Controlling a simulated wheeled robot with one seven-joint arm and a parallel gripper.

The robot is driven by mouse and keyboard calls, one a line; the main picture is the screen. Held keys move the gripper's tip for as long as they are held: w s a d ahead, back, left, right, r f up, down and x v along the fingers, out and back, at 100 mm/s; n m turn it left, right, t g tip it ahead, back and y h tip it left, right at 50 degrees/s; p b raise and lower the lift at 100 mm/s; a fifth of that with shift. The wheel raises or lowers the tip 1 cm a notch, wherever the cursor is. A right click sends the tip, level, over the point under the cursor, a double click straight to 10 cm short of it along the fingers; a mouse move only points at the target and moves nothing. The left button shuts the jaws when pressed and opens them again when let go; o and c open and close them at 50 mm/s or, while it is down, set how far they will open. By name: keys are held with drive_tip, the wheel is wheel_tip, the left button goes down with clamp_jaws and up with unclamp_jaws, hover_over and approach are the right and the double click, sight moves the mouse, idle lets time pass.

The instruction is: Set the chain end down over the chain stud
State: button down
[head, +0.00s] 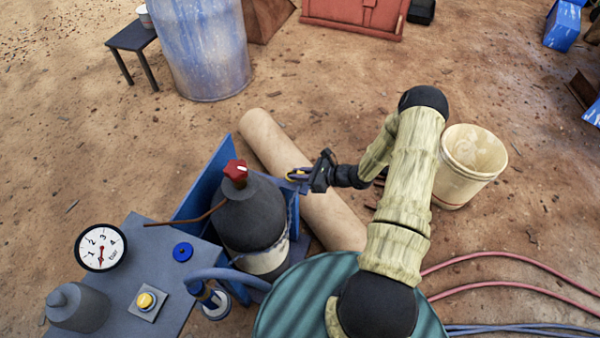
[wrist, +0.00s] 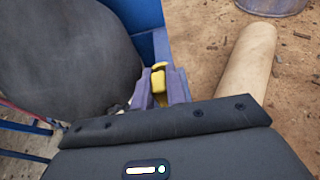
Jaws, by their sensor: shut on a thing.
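My gripper (head: 298,176) is just right of the dark gas bottle (head: 250,215), above the blue rack (head: 205,180). In the wrist view its purple-grey fingers (wrist: 160,90) are shut on a small yellow piece (wrist: 158,80), which appears to be the chain end. The bottle (wrist: 60,55) fills the left of the wrist view. A thin, pale chain (head: 268,250) seems to run across the bottle's lower front. A few pale links show beside the left finger. I cannot make out the chain stud in either view.
A tan pipe (head: 285,165) lies on the dirt behind my gripper. A grey bench (head: 140,270) with a gauge (head: 101,247) stands left of the bottle. A blue barrel (head: 203,50) is at the back, a cream bucket (head: 470,165) at the right.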

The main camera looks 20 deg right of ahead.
drive_tip(key=shift+f, duration=0.7)
drive_tip(key=c, duration=1.3)
unclamp_jaws()
drive_tip(key=shift+d+r, duration=0.1)
drive_tip(key=p+v, duration=0.1)
drive_tip(key=v, duration=1.6)
drive_tip(key=shift+s+d, duration=0.15)
drive_tip(key=shift+s, duration=0.05)
